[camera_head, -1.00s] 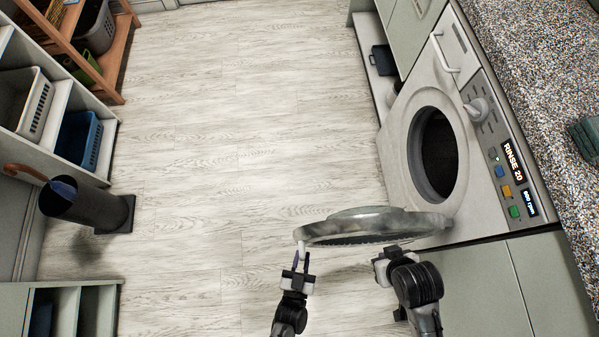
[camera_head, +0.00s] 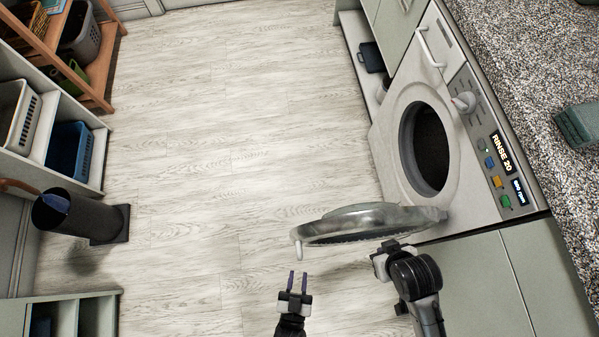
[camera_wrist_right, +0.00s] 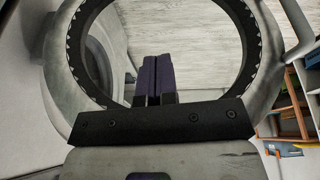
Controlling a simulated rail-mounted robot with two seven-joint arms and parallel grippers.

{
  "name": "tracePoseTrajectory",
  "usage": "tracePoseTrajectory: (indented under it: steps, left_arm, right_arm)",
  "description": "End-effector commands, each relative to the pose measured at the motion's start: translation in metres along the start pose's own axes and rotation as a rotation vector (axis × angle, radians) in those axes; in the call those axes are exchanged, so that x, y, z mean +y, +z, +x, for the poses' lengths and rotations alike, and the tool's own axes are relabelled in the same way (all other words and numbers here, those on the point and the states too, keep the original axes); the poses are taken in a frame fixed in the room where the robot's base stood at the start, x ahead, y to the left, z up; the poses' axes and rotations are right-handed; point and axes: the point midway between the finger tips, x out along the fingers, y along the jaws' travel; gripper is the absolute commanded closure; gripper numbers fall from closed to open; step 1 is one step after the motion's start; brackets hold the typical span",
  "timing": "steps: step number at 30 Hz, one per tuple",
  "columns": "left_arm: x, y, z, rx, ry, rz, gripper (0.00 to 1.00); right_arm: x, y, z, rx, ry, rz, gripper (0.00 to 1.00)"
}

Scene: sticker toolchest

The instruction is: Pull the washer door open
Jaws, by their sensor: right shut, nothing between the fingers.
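The washer (camera_head: 385,165) stands on the right in the head view, its round dark drum opening (camera_head: 428,150) uncovered. The round grey washer door (camera_head: 375,216) stands swung wide out from the front, hinged at its right end. Its small white handle (camera_head: 297,240) is at the free left end. My left gripper (camera_head: 298,281) is open and empty, just below the handle and apart from it. My right gripper (camera_head: 377,263) is below the door; its tips are hidden. In the right wrist view its fingers (camera_wrist_right: 157,80) are shut, in front of the door ring (camera_wrist_right: 258,75).
A speckled countertop (camera_head: 530,75) runs above the washer, with a green-grey block (camera_head: 578,125) on it. Shelves with a blue basket (camera_head: 70,150) and a dark cylindrical bin (camera_head: 70,213) are at the left. The floor (camera_head: 230,130) between is clear.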

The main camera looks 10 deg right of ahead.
Motion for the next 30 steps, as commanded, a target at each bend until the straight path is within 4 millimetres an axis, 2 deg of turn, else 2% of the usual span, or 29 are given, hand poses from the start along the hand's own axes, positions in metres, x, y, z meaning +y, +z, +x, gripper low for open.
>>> tracePoseTrajectory:
  steps: [1,6,13,18,27,30]
  left_arm:
    - [0.000,0.000,-0.012,-0.003,0.001,0.000,0.72]
    - [0.000,0.001,-0.043,-0.002,0.001,0.000,0.72]
    - [0.001,0.001,-0.070,-0.002,0.001,0.000,0.72]
    - [0.001,0.001,-0.079,-0.001,0.001,0.000,0.72]
    - [0.001,0.001,-0.080,-0.001,0.001,0.000,0.72]
    - [0.001,0.001,-0.080,-0.001,0.001,0.000,0.80]
  right_arm:
    - [0.000,0.000,-0.001,0.000,0.000,0.000,1.00]
    - [0.000,-0.001,-0.002,0.000,-0.001,0.001,1.00]
    - [-0.002,-0.001,-0.002,0.001,-0.005,0.006,1.00]
    - [-0.003,-0.001,-0.002,0.001,-0.008,0.009,1.00]
    - [-0.003,-0.001,-0.002,0.001,-0.009,0.011,1.00]
    - [-0.003,-0.001,-0.002,0.001,-0.009,0.011,1.00]
